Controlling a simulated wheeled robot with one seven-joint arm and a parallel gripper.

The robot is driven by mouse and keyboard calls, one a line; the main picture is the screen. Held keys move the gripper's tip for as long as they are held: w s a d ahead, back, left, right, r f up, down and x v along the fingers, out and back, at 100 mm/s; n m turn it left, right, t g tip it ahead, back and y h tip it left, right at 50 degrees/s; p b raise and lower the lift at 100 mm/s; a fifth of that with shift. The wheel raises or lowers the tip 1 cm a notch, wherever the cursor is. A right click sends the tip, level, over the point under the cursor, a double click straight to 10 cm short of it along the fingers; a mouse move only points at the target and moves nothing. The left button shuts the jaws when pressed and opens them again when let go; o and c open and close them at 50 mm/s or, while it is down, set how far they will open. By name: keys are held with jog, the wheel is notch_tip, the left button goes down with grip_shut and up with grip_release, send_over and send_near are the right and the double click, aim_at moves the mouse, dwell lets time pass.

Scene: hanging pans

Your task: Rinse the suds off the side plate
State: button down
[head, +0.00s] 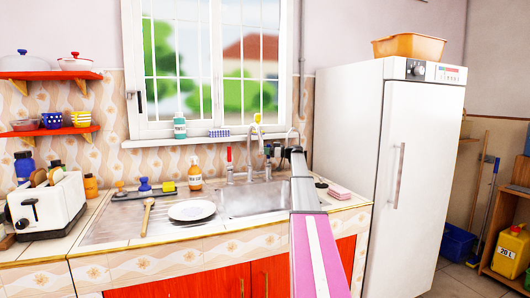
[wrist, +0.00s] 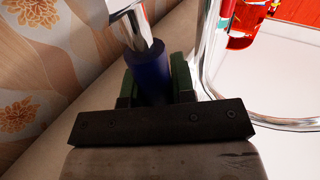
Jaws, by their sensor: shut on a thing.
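The side plate (head: 192,210) is white and lies on the ribbed drainer left of the sink basin (head: 250,201). It is too small to tell whether suds are on it. The chrome tap (head: 256,143) stands behind the basin; I see no water running from it. My gripper (head: 273,151) is at the right side of the tap. In the wrist view my gripper (wrist: 157,80) is shut on a dark blue tap handle (wrist: 151,66), with a green pad on each side. A red tap handle (head: 229,154) is on the tap's left; my arm hides part of the basin.
A wooden spoon (head: 148,216), an orange soap bottle (head: 195,174) and a blue-topped item (head: 145,186) are around the drainer. A pink sponge (head: 339,192) lies right of the basin. The toaster (head: 47,207) is far left, the fridge (head: 375,150) right.

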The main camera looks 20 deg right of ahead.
jog(key=shift+s+n+y, duration=0.7)
jog(key=shift+s+n, duration=0.2)
jog(key=shift+n, duration=0.3)
jog(key=c, duration=0.9)
grip_release()
jog(key=shift+c, duration=0.2)
jog(key=v, duration=1.1)
jog(key=shift+f, duration=0.1)
